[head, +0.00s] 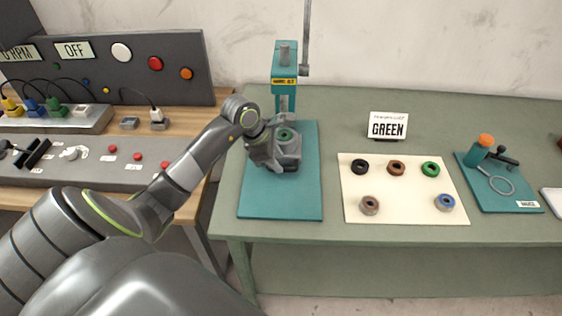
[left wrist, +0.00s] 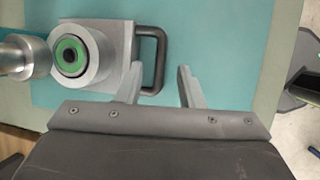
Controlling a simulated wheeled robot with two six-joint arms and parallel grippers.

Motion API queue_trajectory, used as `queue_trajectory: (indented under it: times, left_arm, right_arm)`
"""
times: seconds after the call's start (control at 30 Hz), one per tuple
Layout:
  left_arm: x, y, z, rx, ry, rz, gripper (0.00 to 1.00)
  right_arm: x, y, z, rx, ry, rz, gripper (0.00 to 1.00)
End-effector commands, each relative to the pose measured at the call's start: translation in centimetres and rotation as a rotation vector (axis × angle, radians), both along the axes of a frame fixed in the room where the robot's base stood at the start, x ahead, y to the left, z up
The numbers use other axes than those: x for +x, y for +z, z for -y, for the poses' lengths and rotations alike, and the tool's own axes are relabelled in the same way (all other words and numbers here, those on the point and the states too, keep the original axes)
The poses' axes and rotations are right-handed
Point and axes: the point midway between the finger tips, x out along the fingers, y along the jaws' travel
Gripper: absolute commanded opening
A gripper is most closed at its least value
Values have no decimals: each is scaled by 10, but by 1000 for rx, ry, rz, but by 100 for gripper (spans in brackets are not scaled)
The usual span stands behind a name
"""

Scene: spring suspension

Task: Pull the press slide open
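The press (head: 285,62) is teal and stands on a teal base plate (head: 300,200) at the left of the green table. Its grey slide (left wrist: 113,45) carries a green ring (left wrist: 68,54) with a dark centre; the ring also shows in the head view (head: 287,133). A dark U-shaped handle (left wrist: 161,50) sticks out from the slide's side. My left gripper (left wrist: 158,78) is open, with its fingers apart and the near part of the handle between their tips; contact cannot be told. In the head view my left gripper (head: 280,163) partly hides the slide. My right gripper is not in view.
A silver press ram (left wrist: 20,56) is beside the ring. Right of the press, a cream mat (head: 405,207) holds several coloured rings, behind it a GREEN sign (head: 388,126). A teal tool board (head: 515,200) lies farther right. A control bench (head: 90,148) is at left.

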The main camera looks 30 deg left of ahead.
Motion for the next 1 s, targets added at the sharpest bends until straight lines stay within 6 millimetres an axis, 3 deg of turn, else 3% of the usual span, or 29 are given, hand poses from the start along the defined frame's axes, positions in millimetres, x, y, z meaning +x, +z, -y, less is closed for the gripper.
queue_trajectory:
  times: [0.23,0.6,0.87,1.0]
  left_arm:
    - [9,-25,7,-2,1,-2,34]
    - [11,-30,8,0,0,0,34]
    - [11,-30,8,0,0,0,0]
    - [11,-30,8,0,0,0,0]
  right_arm:
    - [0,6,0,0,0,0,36]
    - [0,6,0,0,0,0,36]
    - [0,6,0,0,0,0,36]
    - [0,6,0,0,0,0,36]
